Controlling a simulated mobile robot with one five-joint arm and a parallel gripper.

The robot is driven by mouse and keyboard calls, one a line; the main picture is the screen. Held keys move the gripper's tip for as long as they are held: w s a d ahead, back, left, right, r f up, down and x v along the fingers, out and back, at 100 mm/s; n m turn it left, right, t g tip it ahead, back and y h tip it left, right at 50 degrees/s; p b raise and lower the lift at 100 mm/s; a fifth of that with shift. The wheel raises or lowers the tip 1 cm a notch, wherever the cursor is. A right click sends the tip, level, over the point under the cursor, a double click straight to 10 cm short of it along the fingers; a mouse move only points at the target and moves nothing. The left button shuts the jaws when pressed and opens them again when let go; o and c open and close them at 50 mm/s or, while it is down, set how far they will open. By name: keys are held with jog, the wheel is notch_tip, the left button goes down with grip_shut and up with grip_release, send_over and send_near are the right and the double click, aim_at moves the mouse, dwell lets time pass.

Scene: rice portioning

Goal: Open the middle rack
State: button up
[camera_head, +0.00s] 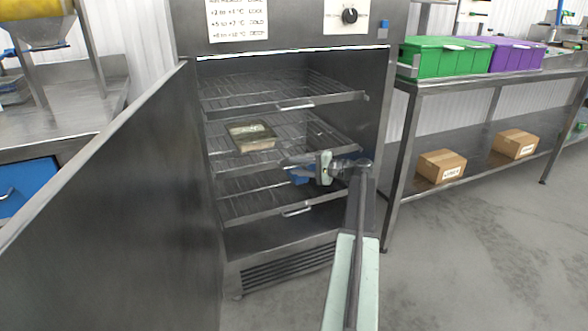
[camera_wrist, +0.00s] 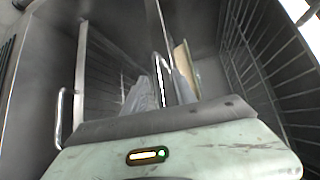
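The middle rack (camera_head: 222,139) is a wire shelf inside the open steel cabinet, with a metal front edge. A small rectangular tray (camera_head: 250,136) sits on its left part; its pale side also shows in the wrist view (camera_wrist: 182,58). My gripper (camera_head: 302,173) is at the right part of the middle rack's front, and my arm hides some of that edge. In the wrist view my gripper's two grey fingers (camera_wrist: 160,84) stand apart, with the rack's thin handle (camera_wrist: 158,66) between their tips. I cannot tell whether either finger touches it.
The top rack (camera_head: 280,92) is above and the lower rack (camera_head: 250,204) below, its handle (camera_head: 297,211) facing out. The cabinet door (camera_head: 120,210) stands open at the left. A steel table (camera_head: 480,75) with green and purple crates is at the right. The floor at right is clear.

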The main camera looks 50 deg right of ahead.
jog(key=shift+w+a, duration=0.1)
jog(key=shift+w, duration=0.05)
grip_shut()
dwell(1.3)
